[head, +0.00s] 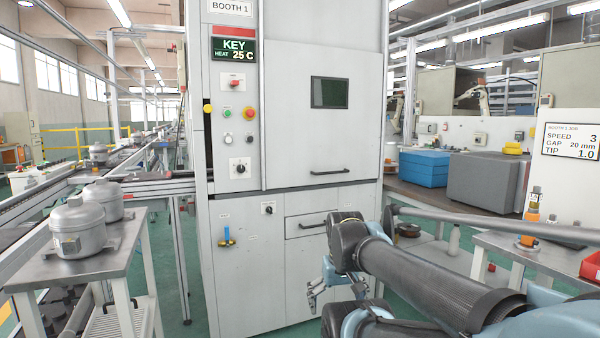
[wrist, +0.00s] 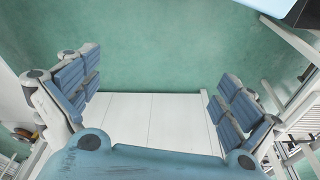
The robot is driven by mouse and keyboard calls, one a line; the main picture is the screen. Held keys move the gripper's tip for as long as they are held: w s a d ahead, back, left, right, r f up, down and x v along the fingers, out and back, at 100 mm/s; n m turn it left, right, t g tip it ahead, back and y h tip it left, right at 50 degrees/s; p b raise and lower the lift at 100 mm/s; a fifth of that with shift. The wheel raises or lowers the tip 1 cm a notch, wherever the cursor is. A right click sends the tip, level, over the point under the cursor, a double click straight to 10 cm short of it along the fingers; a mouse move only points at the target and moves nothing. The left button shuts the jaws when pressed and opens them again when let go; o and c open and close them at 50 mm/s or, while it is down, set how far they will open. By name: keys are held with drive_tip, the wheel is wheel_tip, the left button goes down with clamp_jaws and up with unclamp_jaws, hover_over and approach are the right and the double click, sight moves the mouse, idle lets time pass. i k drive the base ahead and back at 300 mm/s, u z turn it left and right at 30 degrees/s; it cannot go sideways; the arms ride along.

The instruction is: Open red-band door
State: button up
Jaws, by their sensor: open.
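No door with a red band can be made out in either view. The large white booth cabinet (head: 230,210) stands ahead. Its upper door (head: 320,135) has a dark window and a black bar handle (head: 330,172), and it is shut. A shut drawer front (head: 310,226) with its own handle is below. My gripper (head: 318,285) hangs low in front of the cabinet, partly hidden by my arm. In the wrist view, my gripper (wrist: 153,92) is open and empty, its blue-padded fingers wide apart over green floor and a white panelled surface (wrist: 150,115).
A metal table (head: 95,245) with grey compressor housings (head: 77,228) is at the left, beside a conveyor line. At the right are a bench with a blue box (head: 424,167) and a grey box (head: 488,183), and a side table with a red bin (head: 590,266). Green floor lies between.

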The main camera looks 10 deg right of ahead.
sight(322, 104)
drive_tip(key=k, duration=1.2)
drive_tip(key=z, duration=0.45)
drive_tip(key=i, duration=1.8)
drive_tip(key=u, duration=0.4)
